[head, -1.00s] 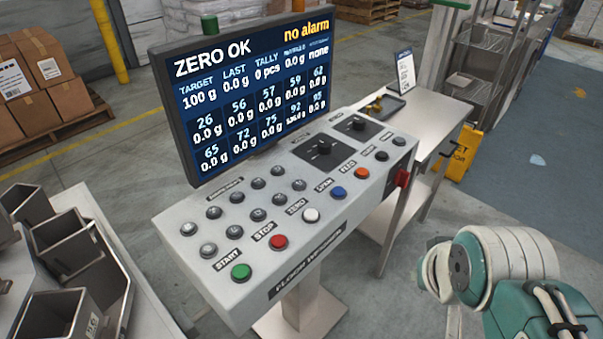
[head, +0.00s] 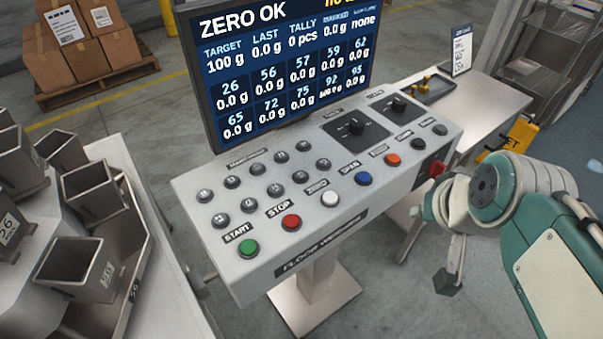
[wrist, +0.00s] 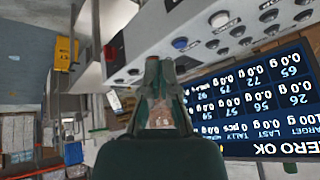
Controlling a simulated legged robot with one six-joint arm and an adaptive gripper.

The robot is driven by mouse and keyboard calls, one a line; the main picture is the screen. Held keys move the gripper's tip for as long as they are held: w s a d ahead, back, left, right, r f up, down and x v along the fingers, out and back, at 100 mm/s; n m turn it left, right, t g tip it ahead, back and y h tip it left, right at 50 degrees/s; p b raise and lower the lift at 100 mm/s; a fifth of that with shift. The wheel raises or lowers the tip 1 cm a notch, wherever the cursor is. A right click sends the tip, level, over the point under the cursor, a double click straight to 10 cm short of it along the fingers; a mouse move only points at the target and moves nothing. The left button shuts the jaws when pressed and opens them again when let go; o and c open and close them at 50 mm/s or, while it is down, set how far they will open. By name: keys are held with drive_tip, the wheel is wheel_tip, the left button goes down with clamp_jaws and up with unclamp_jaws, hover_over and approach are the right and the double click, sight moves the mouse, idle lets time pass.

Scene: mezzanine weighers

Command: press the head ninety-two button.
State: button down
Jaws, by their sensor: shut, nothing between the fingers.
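A sloped grey console (head: 335,235) stands at mid-picture in the head view. Two rows of small grey round buttons (head: 275,190) sit on its left part. Their labels are too small to read, so I cannot tell which is ninety-two by its label. The screen (head: 290,70) behind lists head numbers in two rows; 92 is fourth in the lower row, its reading blurred. In the wrist view my gripper (wrist: 160,66) is shut and empty, with the console's buttons (wrist: 222,19) and the screen (wrist: 255,100) beyond, upside down. Contact with the console is not visible.
Green (head: 247,248), red (head: 291,223), white (head: 330,199), blue (head: 363,179) and orange (head: 392,160) buttons line the front. A red switch (head: 437,168) is on the right end. Metal hoppers (head: 92,268) stand left; a steel bench (head: 490,100) stands behind right.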

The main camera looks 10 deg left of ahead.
drive_tip(key=w+a+n+y, duration=0.1)
drive_tip(key=w+a+y, duration=0.2)
drive_tip(key=w+a, duration=0.75)
drive_tip(key=y, duration=0.2)
hover_over(301, 176)
drive_tip(key=shift+f+g, duration=0.3)
drive_tip(key=shift+f, duration=0.1)
drive_tip(key=shift+d, duration=0.1)
drive_tip(key=shift+f, duration=4.45)
drive_tip(key=shift+f, duration=0.3)
